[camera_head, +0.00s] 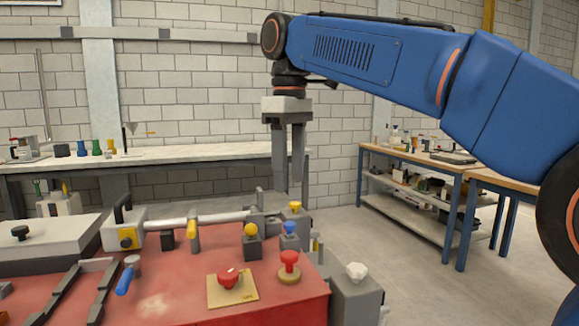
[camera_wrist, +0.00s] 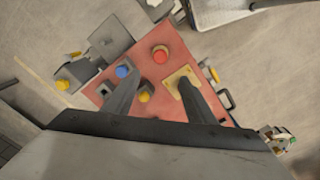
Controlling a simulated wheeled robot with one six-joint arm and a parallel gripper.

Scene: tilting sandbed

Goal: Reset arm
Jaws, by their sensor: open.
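My blue arm reaches in from the right in the head view. My gripper (camera_head: 290,188) points straight down with its two grey fingers apart and nothing between them. It hangs above the far right corner of the red-topped bench (camera_head: 190,270). The wrist view looks down past the two open fingers (camera_wrist: 156,92) onto the red top (camera_wrist: 140,60). No held object shows there.
Close below my gripper are a yellow knob (camera_head: 295,207), a blue knob (camera_head: 289,228) and a red knob (camera_head: 289,259). A red button (camera_head: 229,276) sits on a tan plate. A white-topped counter (camera_head: 160,156) lines the wall. Open floor lies between the bench and the wooden tables (camera_head: 410,154).

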